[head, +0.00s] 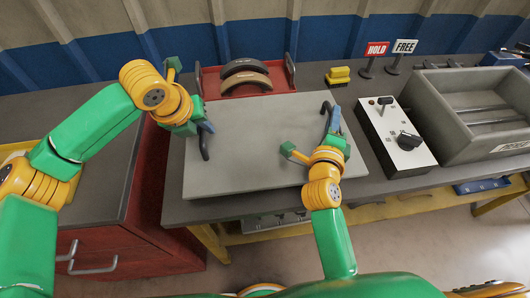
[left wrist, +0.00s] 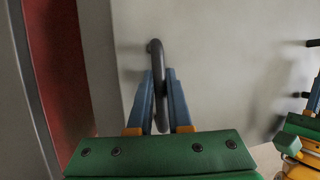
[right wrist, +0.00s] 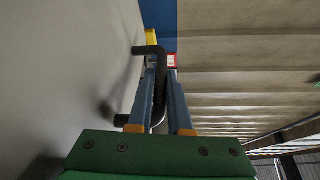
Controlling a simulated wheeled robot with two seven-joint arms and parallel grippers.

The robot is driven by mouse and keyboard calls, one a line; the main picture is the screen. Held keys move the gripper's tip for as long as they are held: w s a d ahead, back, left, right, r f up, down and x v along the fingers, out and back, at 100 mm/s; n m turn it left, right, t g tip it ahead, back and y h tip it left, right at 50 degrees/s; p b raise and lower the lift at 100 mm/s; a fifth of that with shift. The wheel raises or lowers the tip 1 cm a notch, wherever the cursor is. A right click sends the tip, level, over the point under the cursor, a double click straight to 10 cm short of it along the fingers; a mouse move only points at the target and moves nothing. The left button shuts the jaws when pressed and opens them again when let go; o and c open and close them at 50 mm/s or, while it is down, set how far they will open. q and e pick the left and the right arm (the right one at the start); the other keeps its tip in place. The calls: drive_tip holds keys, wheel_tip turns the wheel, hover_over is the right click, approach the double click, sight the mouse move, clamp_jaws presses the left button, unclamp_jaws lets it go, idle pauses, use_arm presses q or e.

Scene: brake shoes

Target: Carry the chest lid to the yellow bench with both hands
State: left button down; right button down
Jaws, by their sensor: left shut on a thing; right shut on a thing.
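The chest lid (head: 258,140) is a flat grey slab with a dark handle near each end. It lies level over the top of the yellow bench (head: 237,211); I cannot tell whether it touches the bench top. My left gripper (head: 206,128) is shut on the left handle (head: 205,147), which also shows between the blue fingers in the left wrist view (left wrist: 158,70). My right gripper (head: 333,118) is shut on the right handle (head: 327,112), seen between the fingers in the right wrist view (right wrist: 159,80).
A red tray (head: 291,72) with two curved brake shoes (head: 245,78) stands behind the lid. A yellow block (head: 338,76), HOLD (head: 377,49) and FREE (head: 404,46) signs, a switch box (head: 398,146) and a grey bin (head: 455,99) stand right. A red cabinet (head: 140,195) stands left.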

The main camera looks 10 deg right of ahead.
sight(207, 142)
use_arm(q)
drive_tip(key=shift+a+r, duration=0.1)
drive_tip(key=shift+r, duration=0.05)
use_arm(e)
drive_tip(key=shift+r, duration=0.2)
